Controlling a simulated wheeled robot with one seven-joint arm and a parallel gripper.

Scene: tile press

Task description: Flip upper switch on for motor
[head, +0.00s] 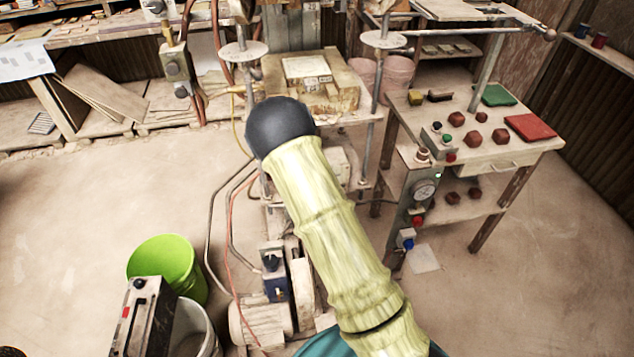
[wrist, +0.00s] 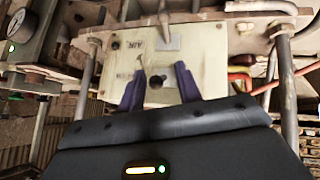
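In the wrist view, a cream panel (wrist: 165,54) carries an upside-down "AIR" label and a dark knob-like switch (wrist: 184,73). I cannot tell whether this is the upper motor switch or how it is set. My gripper (wrist: 160,69) has two purple fingers spread apart in front of the panel, with nothing held. In the head view, my arm hides the gripper. A motor (head: 262,325) sits on the floor, with a dark blue switch box (head: 273,272) above it.
A control column with a gauge (head: 424,190) stands right of the press, beside a table (head: 490,155). A green bucket (head: 165,265) is at the lower left. Wires (wrist: 262,88) run right of the panel, and metal rods (wrist: 288,85) flank it.

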